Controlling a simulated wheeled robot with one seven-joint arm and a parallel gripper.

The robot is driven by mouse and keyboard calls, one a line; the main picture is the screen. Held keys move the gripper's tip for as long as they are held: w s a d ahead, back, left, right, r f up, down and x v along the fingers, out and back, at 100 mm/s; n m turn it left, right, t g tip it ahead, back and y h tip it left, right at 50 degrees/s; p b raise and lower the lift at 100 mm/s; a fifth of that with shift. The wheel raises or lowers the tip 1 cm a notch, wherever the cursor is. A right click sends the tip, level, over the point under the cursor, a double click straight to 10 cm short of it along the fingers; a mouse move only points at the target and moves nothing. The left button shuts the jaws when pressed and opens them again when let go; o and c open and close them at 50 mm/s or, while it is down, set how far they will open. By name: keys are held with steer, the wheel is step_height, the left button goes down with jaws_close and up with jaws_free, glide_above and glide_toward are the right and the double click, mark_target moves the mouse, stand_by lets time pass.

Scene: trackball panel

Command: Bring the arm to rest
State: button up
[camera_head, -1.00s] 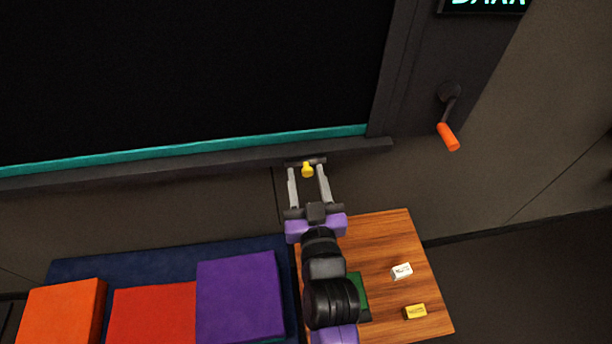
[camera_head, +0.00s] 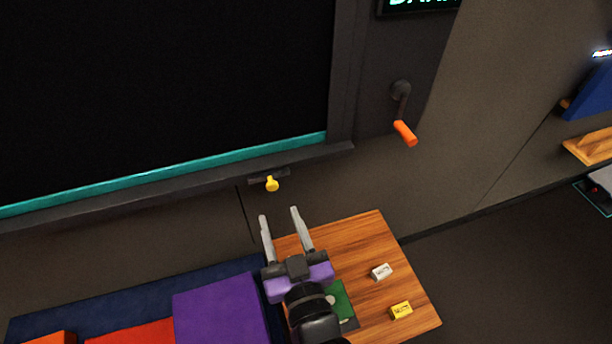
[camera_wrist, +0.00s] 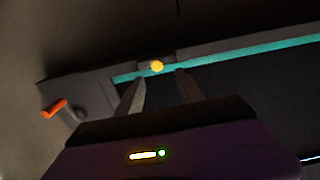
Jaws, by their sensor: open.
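My gripper (camera_head: 280,214) is open and empty, its two pale fingers apart. In the head view it sits below the dark panel, over the back left part of the wooden table. A yellow knob (camera_head: 271,184) on a small dark mount under the panel's ledge lies just beyond the fingertips, with a gap between. In the wrist view the open fingers (camera_wrist: 159,80) point toward the yellow knob (camera_wrist: 157,66), which shows ahead of and between them. My arm hides part of a green item (camera_head: 340,300) on the table.
An orange-handled crank (camera_head: 404,133) is on the panel's right side. The wooden table (camera_head: 365,239) bears a white block (camera_head: 381,271) and a yellow block (camera_head: 401,310). A purple block (camera_head: 220,315) stands close left of my arm. Floor (camera_head: 490,270) to the right is clear.

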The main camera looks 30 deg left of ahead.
steer(key=s+d+r+m+t+h, duration=0.1)
steer(key=s+d+m+t+h, duration=0.15)
steer(key=d, duration=0.95)
steer(key=s+d+m+t+h, duration=0.2)
steer(key=s+d, duration=0.2)
steer(key=d, duration=0.8)
steer(key=s+d+f+m+g+h, duration=0.1)
steer(key=s+d+m+h, duration=0.4)
steer(key=s+d+h, duration=0.4)
steer(key=s+d, duration=0.6)
steer(key=d, duration=0.2)
steer(key=shift+s+f, duration=0.15)
steer(key=shift+s, duration=0.2)
steer(key=shift+d+m, duration=0.1)
steer(key=shift+m, duration=0.15)
